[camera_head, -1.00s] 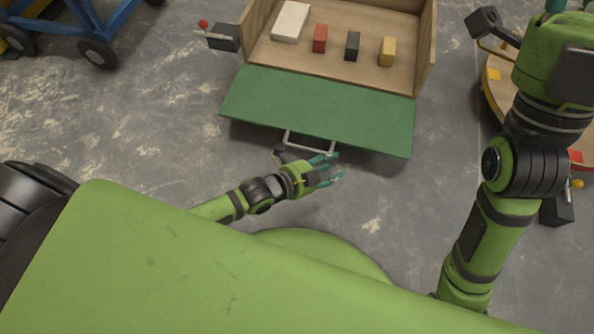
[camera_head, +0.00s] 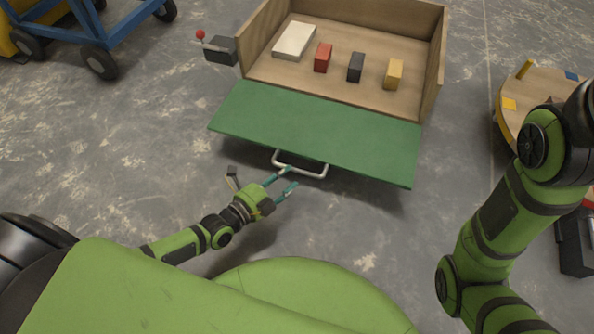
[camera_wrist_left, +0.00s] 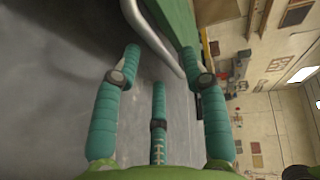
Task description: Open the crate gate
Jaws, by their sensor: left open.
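The wooden crate (camera_head: 438,62) stands at the top of the head view. Its green gate (camera_head: 315,130) is swung down and spreads out in front of the crate's open side. A silver bar handle (camera_head: 312,174) sits on the gate's near edge. My left gripper (camera_head: 291,177) is open just in front of the handle, with its fingertips close to it; contact is unclear. In the left wrist view, the handle (camera_wrist_left: 152,38) and gate edge (camera_wrist_left: 174,18) pass beyond the spread teal fingers (camera_wrist_left: 160,62). My right arm shows at the right, but its gripper is out of view.
White (camera_head: 294,41), red (camera_head: 323,58), black (camera_head: 355,67) and yellow (camera_head: 394,73) blocks stand in the crate. A dark box with a red-knobbed lever (camera_head: 221,50) is left of it. A blue cart (camera_head: 100,35) is top left; a round wooden table (camera_head: 515,88) is right.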

